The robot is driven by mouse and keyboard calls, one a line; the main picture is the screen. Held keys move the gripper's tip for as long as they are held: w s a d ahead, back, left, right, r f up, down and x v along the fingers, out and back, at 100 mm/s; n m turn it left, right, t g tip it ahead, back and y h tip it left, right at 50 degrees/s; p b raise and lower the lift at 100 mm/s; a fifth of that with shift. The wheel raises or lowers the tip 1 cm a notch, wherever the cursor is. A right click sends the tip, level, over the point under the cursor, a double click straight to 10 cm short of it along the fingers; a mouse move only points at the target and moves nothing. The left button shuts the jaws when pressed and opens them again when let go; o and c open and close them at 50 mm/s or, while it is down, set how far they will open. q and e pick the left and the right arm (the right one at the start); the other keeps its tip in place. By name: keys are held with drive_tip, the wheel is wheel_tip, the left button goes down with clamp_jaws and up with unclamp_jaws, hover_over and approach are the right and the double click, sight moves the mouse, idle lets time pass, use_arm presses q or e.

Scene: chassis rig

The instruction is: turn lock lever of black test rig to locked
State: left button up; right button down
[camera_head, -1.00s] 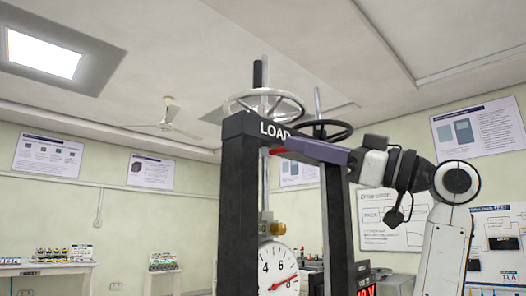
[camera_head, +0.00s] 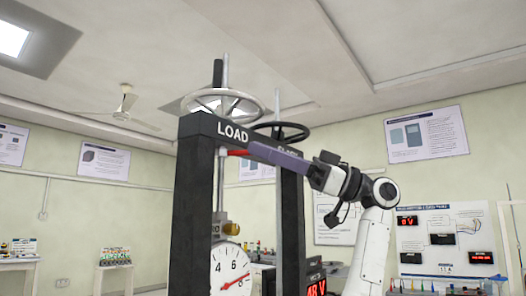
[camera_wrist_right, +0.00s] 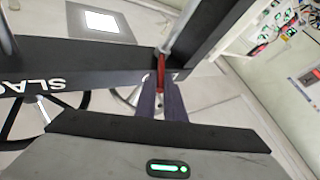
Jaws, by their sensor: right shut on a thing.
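The black test rig (camera_head: 190,205) stands in the middle of the head view, with a LOAD label on its crossbeam. The red lock lever (camera_head: 237,152) shows as a short piece below the crossbeam, near the vertical rod. My right gripper (camera_head: 254,151) reaches in from the right, its purple fingers at the lever's near end. In the right wrist view the red lever (camera_wrist_right: 161,68) lies between the fingertips, and the right gripper (camera_wrist_right: 162,88) is shut on it. The fingers hide part of the lever. My left gripper is not in view.
A silver handwheel (camera_head: 240,96) and a black handwheel (camera_head: 281,131) sit above the rig. A white dial gauge (camera_head: 228,272) hangs inside the frame, with a red display (camera_head: 316,289) beside it. Benches (camera_head: 115,266) stand along the back wall.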

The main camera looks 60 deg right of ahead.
drive_tip(key=c, duration=2.1)
unclamp_jaws()
drive_tip(key=shift+w, duration=0.1)
drive_tip(key=shift+s+d+f, duration=0.15)
drive_tip(key=shift+s+d, duration=0.05)
drive_tip(key=shift+s, duration=0.1)
drive_tip(key=b+v, duration=0.2)
drive_tip(key=v, duration=0.7)
drive_tip(key=shift+s+d+f, duration=0.15)
drive_tip(key=shift+s, duration=0.1)
